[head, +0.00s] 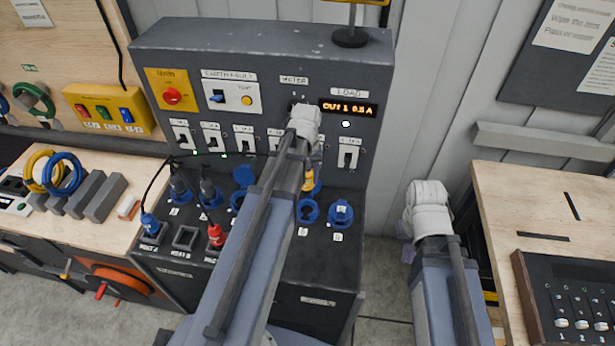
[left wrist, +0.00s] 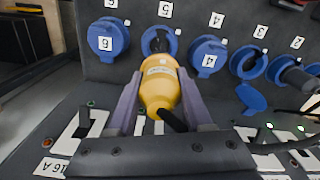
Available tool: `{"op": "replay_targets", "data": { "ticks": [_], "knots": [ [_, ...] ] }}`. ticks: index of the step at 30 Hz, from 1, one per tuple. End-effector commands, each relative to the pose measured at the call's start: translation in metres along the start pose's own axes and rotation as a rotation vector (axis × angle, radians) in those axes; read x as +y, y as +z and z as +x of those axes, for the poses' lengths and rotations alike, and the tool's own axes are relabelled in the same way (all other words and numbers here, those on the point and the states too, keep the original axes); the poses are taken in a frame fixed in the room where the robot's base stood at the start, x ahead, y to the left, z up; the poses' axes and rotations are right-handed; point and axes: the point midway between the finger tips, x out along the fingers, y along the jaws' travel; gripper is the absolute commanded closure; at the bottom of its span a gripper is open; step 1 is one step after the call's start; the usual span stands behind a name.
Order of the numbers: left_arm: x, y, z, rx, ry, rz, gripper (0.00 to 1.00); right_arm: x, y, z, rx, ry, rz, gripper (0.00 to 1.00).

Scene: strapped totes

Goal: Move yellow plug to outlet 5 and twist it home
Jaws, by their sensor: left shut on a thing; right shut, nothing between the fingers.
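The yellow plug (left wrist: 160,85) is between the purple fingers of my left gripper (left wrist: 158,100), which is shut on it. It also shows in the head view (head: 309,183), largely behind my left arm. Its front end points at outlet 5 (left wrist: 174,42), a blue ring with a dark opening, and lies at or just short of its mouth; I cannot tell whether it is in. Outlet 5 also shows in the head view (head: 307,212). My right gripper (head: 405,252) is shut and empty, right of the panel and partly hidden by its arm.
Outlets 6 (left wrist: 108,38) and 4 (left wrist: 208,53) beside it have closed blue lids. Outlet 3 (left wrist: 248,62) has its lid hanging open. Dark plugs (head: 180,188) sit in outlets at the left. Blue (head: 150,224) and red (head: 216,235) plugs stand in holders below. A workbench (head: 520,200) is at the right.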

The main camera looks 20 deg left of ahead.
Motion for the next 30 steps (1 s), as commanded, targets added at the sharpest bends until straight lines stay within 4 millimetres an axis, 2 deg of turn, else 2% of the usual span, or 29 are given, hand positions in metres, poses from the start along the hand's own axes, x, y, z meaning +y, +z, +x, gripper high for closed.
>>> {"op": "replay_targets", "data": {
  "ticks": [8, 30],
  "knots": [
    [0.0, 0.0, 0.013, 0.0, 0.0, 0.0, 1.0, -0.001, -0.001, 0.013, 0.0, 0.001, -0.002, 1.0],
    [0.0, 0.0, 0.069, 0.0, 0.0, 0.0, 1.0, -0.006, -0.004, 0.068, 0.0, 0.003, -0.014, 1.0]
  ]
}}
